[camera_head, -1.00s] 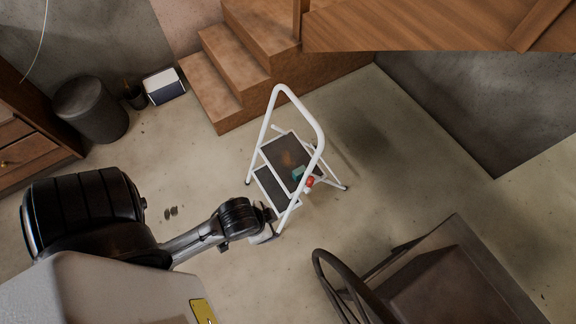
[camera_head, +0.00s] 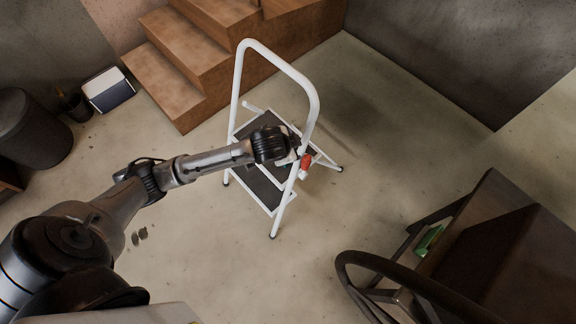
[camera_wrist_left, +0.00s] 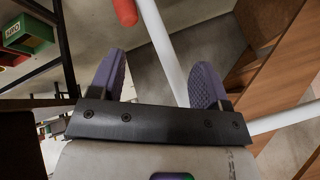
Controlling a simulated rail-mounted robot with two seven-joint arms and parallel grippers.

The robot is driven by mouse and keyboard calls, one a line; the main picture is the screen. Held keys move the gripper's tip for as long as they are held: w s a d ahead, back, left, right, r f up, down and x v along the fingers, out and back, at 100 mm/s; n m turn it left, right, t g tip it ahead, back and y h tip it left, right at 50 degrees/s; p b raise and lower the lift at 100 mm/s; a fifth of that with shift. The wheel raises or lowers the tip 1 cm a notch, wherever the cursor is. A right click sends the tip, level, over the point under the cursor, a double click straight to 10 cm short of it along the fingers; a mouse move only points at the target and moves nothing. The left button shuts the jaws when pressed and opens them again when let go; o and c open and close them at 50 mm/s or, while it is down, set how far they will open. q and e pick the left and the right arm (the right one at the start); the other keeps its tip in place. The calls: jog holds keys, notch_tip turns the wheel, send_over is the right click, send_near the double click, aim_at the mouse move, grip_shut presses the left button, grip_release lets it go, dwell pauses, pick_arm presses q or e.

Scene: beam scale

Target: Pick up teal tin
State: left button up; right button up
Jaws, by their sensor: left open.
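The teal tin does not show in either current view; in the head view my left arm covers part of the stool's top step. My left gripper is at the white step stool (camera_head: 282,215), over its top step, beside the red part (camera_head: 306,161) on the frame. A white tube of the stool (camera_wrist_left: 163,45) runs beyond the fingers, and the red part (camera_wrist_left: 125,11) is at the top. My right gripper is not in view.
Wooden stairs (camera_head: 180,75) stand behind the stool. A dark bench (camera_head: 485,250) with a green item (camera_head: 430,240) is at right, near a curved dark rail (camera_head: 400,275). A dark bin (camera_head: 35,130) is at left. Concrete floor (camera_head: 390,130) is clear right of the stool.

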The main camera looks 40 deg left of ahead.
pick_arm(q)
jog(key=w+a+f+n+b, duration=0.2)
jog(key=f, duration=0.5)
jog(key=w+a+f+n+g+h+b, duration=0.1)
jog(key=w+a+f, duration=0.1)
jog(key=f, duration=0.6)
jog(key=w+a+f+n+g+b, duration=0.1)
jog(key=a+f+n+b, duration=0.1)
jog(key=a+f, duration=0.2)
jog(key=shift+w+f+n+b, duration=0.15)
jog(key=shift+w+f, duration=0.05)
jog(key=shift+f, duration=0.65)
jog(key=shift+w+f+n+b, duration=0.15)
jog(key=shift+w+f, duration=0.05)
jog(key=shift+f, duration=0.6)
jog(key=shift+h, duration=0.3)
jog(key=shift+b+x, duration=1.15)
jog(key=shift+x, duration=1.6)
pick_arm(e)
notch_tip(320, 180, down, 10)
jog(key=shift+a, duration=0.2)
pick_arm(q)
jog(key=c, duration=1)
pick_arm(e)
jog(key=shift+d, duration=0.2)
